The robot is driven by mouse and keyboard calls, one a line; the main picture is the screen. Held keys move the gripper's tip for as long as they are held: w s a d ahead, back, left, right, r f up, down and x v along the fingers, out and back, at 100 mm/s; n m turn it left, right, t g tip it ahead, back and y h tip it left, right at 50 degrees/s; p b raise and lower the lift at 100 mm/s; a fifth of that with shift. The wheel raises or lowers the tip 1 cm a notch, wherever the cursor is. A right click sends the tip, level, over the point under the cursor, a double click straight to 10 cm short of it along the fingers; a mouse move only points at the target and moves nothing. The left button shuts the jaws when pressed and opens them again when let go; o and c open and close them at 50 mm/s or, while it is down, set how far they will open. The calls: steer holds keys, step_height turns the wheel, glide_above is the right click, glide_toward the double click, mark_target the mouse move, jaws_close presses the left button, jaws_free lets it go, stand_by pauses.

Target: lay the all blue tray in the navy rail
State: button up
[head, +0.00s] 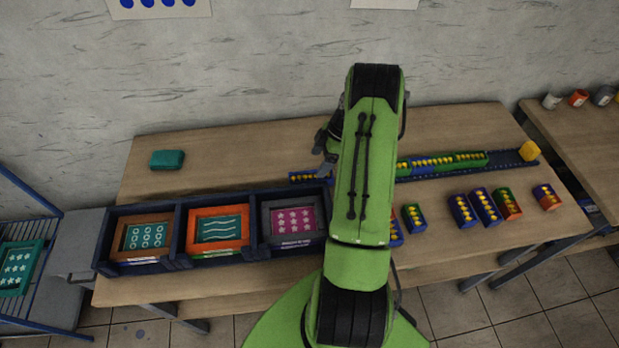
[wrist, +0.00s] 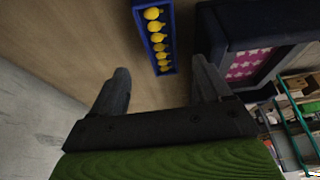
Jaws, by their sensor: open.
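The navy rail (head: 521,158) runs along the middle of the table, with green and blue trays (head: 433,161) of yellow pieces in it. My arm hides its middle. A blue strip with yellow pieces (head: 306,177) shows at the left, beside my gripper (head: 324,165). It also shows in the wrist view (wrist: 158,40), beyond my open, empty fingers; I cannot tell whether it is in the rail. Loose trays lie in front of the rail: two mostly blue ones (head: 463,210) (head: 487,206), and another (head: 396,235) partly hidden by my arm.
A yellow block (head: 529,151) sits at the rail's right end. A green-and-blue tray (head: 414,218), a green-and-orange one (head: 508,204) and an orange-and-blue one (head: 546,197) lie in front. A navy rack (head: 180,236) with framed prints stands left. A teal block (head: 167,160) lies behind it.

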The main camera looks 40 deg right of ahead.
mark_target(311, 176)
steer(key=p+x, duration=0.1)
steer(key=x, duration=0.5)
steer(key=shift+a+f, duration=0.15)
steer(key=shift+f, duration=0.25)
steer(key=shift+s, duration=0.1)
steer(key=c, duration=1.3)
steer(key=shift+o, duration=0.2)
step_height(311, 176, up, 10)
steer(key=shift+b, duration=0.4)
